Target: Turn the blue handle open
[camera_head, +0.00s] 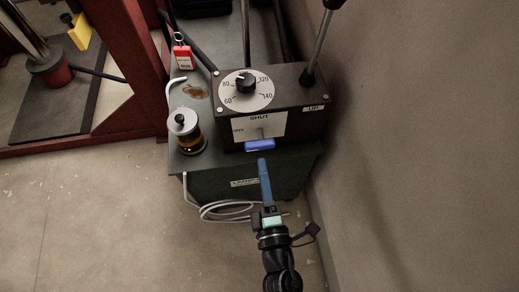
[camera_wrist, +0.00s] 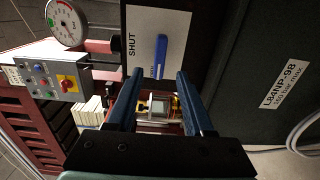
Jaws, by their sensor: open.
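Contact with the handle is not visible.
A dial with a black knob (camera_head: 246,83) and a lever (camera_head: 308,76) stand on the machine. A pale cable (camera_head: 222,212) hangs in front. A wall (camera_head: 430,130) rises close on the right.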

